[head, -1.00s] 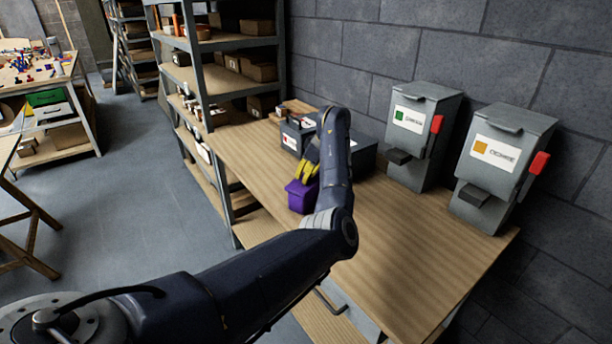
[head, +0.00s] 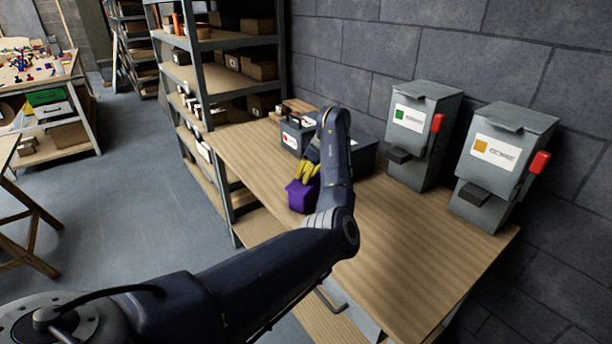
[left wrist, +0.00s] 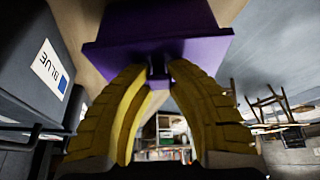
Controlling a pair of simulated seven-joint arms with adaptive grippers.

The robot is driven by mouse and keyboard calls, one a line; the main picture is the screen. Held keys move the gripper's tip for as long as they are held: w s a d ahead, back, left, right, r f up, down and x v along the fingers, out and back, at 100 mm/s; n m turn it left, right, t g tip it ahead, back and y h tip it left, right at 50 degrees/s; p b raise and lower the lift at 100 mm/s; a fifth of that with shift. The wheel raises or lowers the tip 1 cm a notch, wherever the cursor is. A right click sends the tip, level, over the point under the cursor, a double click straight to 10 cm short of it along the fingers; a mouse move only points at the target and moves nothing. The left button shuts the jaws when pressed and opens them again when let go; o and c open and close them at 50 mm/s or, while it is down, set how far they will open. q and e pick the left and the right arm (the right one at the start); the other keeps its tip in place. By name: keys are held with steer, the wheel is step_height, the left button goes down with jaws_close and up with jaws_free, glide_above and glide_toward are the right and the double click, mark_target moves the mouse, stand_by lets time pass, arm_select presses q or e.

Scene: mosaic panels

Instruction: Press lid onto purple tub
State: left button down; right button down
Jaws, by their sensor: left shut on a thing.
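The purple tub (head: 301,201) stands on the wooden bench, near its left edge in the head view. In the left wrist view the tub body (left wrist: 160,14) shows at the top, with the wide purple lid (left wrist: 108,52) against it. The lid appears to sit on the tub; I cannot tell whether it is fully seated. My left gripper (head: 307,172), with yellow fingers, is at the top of the tub. In the left wrist view its fingertips (left wrist: 158,73) are shut on the small dark knob of the lid. My right gripper is not in view.
A dark box (head: 362,158) stands just behind the tub; a side labelled BLUE (left wrist: 48,68) shows in the left wrist view. Two grey dispensers (head: 420,135) (head: 505,165) with red levers stand along the wall. Shelving (head: 228,88) rises at the bench's far end. The near bench top is clear.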

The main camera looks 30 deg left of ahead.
arm_select(q)
steer(key=shift+f, duration=0.35)
stand_by(0.5)
steer(key=c, duration=0.6)
jaws_free()
steer(key=shift+c, duration=0.2)
steer(key=shift+r, duration=0.1)
steer(key=shift+r, duration=3.4)
steer(key=shift+c, duration=0.4)
jaws_close()
